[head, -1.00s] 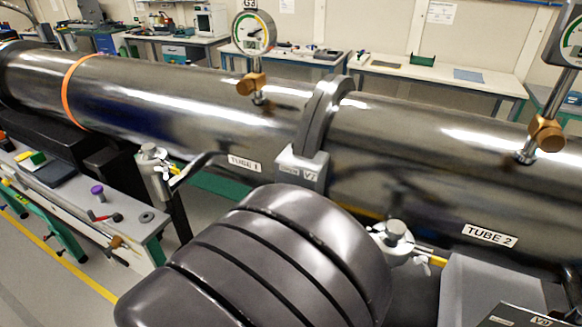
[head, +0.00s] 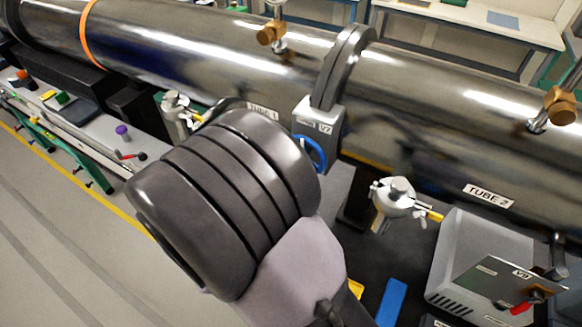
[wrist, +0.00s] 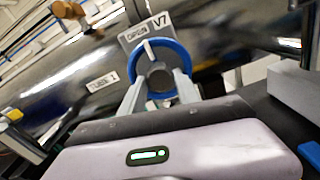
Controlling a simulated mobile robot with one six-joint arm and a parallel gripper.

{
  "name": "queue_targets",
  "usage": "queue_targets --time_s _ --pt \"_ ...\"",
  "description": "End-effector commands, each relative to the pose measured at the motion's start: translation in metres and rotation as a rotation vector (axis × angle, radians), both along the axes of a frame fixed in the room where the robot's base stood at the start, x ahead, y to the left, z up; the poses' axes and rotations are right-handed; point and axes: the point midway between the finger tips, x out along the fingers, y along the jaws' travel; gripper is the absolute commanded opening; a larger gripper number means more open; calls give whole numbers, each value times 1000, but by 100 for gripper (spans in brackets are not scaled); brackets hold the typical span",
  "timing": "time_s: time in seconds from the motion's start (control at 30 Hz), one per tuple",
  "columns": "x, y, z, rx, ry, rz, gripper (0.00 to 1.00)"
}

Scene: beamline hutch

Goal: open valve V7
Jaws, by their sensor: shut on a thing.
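Valve V7 is a grey box (head: 318,116) under the flange between TUBE 1 and TUBE 2. Its blue handwheel (head: 322,151) shows partly beside my dark wrist in the head view. In the wrist view the handwheel (wrist: 183,58) faces me, with a pale spoke at its top and a dark hub. The V7 label plate (wrist: 146,30) is above it; its smaller word is hard to read. My gripper (wrist: 161,88) has one pale finger on each side of the wheel's lower half and is shut on it. My gripper is hidden in the head view.
Another fitting (head: 177,113) is at left. A bench (head: 95,135) with small tools lies farther left. The floor at lower left is clear.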

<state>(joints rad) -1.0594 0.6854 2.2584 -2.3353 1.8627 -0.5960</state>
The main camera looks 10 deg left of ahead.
Motion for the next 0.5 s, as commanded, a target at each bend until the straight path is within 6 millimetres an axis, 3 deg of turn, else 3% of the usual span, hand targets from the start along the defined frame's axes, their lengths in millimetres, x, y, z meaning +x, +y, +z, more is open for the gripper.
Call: queue_targets --time_s 0.47,0.5 --pt "0 0 1 -8 2 0 0" --pt "0 0 1 -8 2 0 46"
